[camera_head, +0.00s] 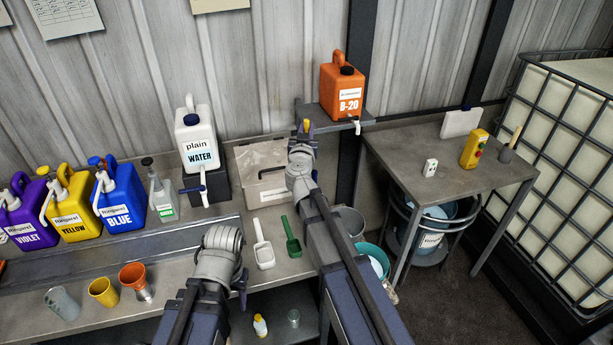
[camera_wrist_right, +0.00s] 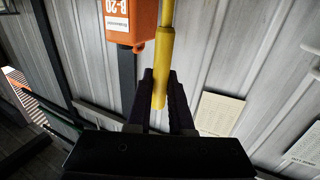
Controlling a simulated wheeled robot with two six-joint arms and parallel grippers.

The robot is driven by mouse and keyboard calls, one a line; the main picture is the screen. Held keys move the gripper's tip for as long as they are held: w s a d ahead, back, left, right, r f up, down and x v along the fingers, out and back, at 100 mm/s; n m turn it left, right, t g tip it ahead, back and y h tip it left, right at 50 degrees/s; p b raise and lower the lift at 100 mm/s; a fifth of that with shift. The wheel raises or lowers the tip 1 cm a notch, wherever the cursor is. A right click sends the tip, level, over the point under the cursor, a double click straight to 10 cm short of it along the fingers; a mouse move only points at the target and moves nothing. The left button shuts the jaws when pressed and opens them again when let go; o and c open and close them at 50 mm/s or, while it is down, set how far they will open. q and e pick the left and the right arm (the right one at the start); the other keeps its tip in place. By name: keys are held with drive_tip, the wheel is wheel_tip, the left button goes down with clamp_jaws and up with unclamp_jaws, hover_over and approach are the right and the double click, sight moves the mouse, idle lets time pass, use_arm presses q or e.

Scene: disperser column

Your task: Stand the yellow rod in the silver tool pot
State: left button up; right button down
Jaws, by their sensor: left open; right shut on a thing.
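My right gripper (camera_head: 304,130) is raised in front of the wall, left of the orange B-20 jug. In the right wrist view, the right gripper (camera_wrist_right: 160,88) is shut on the yellow rod (camera_wrist_right: 163,55), whose thicker end lies between the fingers; the rest runs out past the top edge. In the head view only a short yellow bit of the rod (camera_head: 307,124) shows. A small grey pot (camera_head: 506,155) with a pale stick in it stands on the right table; it may be the silver tool pot. My left gripper (camera_head: 242,288) is low over the left bench, open, its fingers partly hidden.
The orange B-20 jug (camera_head: 342,88) stands on a wall shelf (camera_head: 318,113) close to the right gripper.

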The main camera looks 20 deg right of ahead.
wheel_tip(320, 180, down, 13)
drive_tip(key=b, duration=1.1)
drive_tip(key=shift+r, duration=0.15)
drive_tip(key=shift+f+b, duration=0.2)
drive_tip(key=shift+b, duration=0.15)
drive_tip(key=c, duration=0.8)
unclamp_jaws()
drive_tip(key=shift+r, duration=0.15)
drive_tip(key=v, duration=1.2)
drive_tip(key=shift+s, duration=0.1)
